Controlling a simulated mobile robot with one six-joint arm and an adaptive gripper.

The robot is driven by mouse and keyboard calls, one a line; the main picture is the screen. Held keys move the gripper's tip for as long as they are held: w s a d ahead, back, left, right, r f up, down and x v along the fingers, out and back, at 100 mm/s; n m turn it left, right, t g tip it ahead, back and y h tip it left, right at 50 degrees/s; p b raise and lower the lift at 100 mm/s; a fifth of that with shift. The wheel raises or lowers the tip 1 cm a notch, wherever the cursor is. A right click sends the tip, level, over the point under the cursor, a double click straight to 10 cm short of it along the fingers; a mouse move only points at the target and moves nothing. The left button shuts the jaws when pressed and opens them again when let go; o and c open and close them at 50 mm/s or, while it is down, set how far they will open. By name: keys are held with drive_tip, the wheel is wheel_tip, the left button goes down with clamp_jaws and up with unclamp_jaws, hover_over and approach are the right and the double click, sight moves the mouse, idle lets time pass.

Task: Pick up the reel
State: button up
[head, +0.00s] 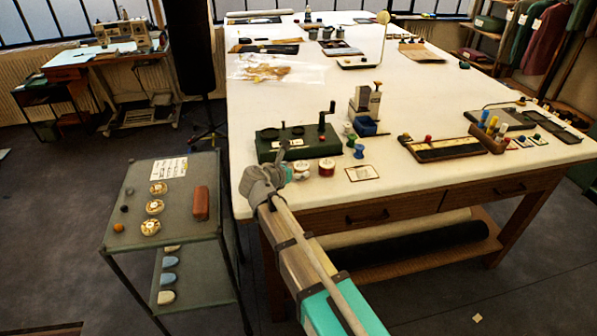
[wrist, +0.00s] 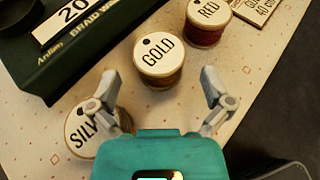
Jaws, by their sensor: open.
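In the wrist view three reels with white labelled tops stand on the table: GOLD (wrist: 159,62) in the middle, RED (wrist: 208,22) at the upper right, and SILVER (wrist: 84,132) at the lower left, partly hidden by my left finger. My gripper (wrist: 160,82) is open and empty, its fingers spread either side of the near edge of the gold reel. In the head view my gripper (head: 281,163) is at the table's near left corner, by a white-topped reel (head: 301,171) and the red reel (head: 327,167).
A dark green braid device (head: 299,144) with a crank stands just behind the reels. Green and blue spools (head: 358,151) and a small card (head: 362,173) lie to the right. A grey side trolley (head: 180,210) stands left.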

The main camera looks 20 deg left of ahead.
sight(304, 166)
drive_tip(key=shift+b+x, duration=0.9)
drive_tip(key=shift+x, duration=1.05)
drive_tip(key=shift+w+d+f, duration=0.15)
drive_tip(key=shift+w+f, duration=0.15)
drive_tip(key=shift+w, duration=0.3)
drive_tip(key=c, duration=1)
